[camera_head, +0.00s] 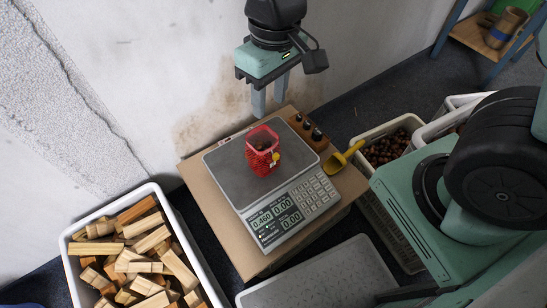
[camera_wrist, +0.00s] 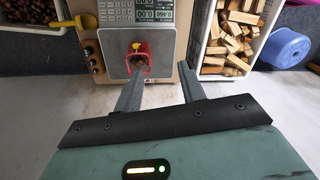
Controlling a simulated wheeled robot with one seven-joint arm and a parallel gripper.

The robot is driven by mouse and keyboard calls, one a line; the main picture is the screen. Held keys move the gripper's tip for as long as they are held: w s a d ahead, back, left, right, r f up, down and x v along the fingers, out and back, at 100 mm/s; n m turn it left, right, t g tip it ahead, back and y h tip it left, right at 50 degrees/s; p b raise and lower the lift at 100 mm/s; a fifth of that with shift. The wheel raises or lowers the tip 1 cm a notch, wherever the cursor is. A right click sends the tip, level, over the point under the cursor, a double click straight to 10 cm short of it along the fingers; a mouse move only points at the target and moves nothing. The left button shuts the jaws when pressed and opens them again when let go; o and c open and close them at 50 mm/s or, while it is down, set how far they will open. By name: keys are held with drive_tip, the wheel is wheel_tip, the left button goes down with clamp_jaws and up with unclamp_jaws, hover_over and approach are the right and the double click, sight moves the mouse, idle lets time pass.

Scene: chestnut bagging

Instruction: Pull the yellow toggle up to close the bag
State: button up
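A red mesh bag (camera_head: 262,158) of chestnuts stands upright on the grey pan of the scale (camera_head: 228,178), its mouth open and dark contents showing. The yellow toggle (camera_head: 275,157) hangs low on the bag's right side. In the wrist view the bag (camera_wrist: 138,66) stands past the fingertips, with the toggle (camera_wrist: 136,45) at its far side. My gripper (camera_head: 270,98) is above and behind the bag, apart from it. Its two fingers are spread with nothing between them; they also show in the wrist view (camera_wrist: 160,80). The scale display reads about 0.460.
The scale sits on a cardboard-coloured stand (camera_head: 196,172) against a stained wall. A yellow scoop (camera_head: 342,158) and a wooden knob block (camera_head: 308,132) lie right of the scale. A crate of wood pieces (camera_head: 154,188) stands left, a chestnut crate (camera_head: 376,134) right. A grey lid (camera_head: 320,280) is in front.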

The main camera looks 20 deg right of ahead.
drive_tip(key=m+b, duration=0.2)
drive_tip(key=b, duration=0.5)
hover_over(275, 153)
wheel_tip(275, 153, down, 13)
drive_tip(key=shift+h, duration=0.4)
wheel_tip(275, 153, down, 18)
drive_tip(key=b, duration=0.5)
drive_tip(key=shift+r, duration=0.25)
clamp_jaws()
